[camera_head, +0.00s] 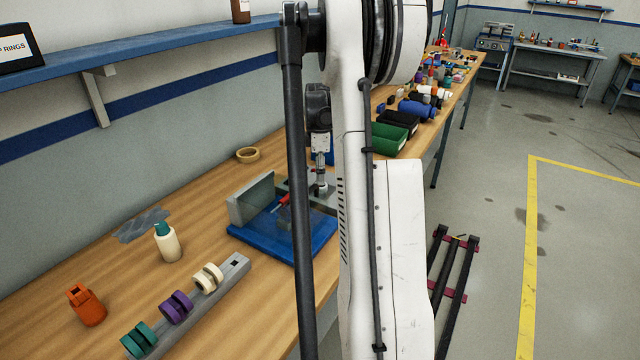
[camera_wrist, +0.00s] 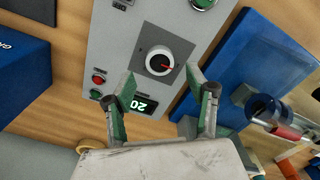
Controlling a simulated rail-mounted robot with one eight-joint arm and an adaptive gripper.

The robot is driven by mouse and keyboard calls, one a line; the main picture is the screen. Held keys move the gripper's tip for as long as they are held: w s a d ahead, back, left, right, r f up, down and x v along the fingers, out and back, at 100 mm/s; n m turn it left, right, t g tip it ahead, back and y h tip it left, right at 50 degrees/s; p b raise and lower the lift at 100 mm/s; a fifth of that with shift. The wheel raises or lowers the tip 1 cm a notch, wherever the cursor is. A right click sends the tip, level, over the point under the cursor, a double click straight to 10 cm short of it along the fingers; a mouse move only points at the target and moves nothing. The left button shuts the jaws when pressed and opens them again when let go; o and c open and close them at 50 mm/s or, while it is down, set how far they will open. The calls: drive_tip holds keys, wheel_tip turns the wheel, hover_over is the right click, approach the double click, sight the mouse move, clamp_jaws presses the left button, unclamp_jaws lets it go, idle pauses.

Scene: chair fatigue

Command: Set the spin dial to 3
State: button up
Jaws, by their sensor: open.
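The dial sits on a grey control panel (camera_wrist: 112,45). My gripper (camera_wrist: 163,92) is open and empty. Its two green-padded fingers are spread to the left and right below the dial in the picture, apart from the knob. In the head view my arm hides the dial.
The panel also has a red button (camera_wrist: 99,78), a green button (camera_wrist: 96,94) and a lit green digit display (camera_wrist: 142,104). A blue plate (camera_wrist: 255,65) lies to the right and a blue box (camera_wrist: 20,75) to the left. The wooden bench (camera_head: 90,275) holds a white bottle (camera_head: 167,243).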

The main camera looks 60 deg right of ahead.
sight(321, 187)
drive_tip(key=shift+f, duration=2.15)
drive_tip(key=c, duration=1.1)
drive_tip(key=shift+c, duration=0.2)
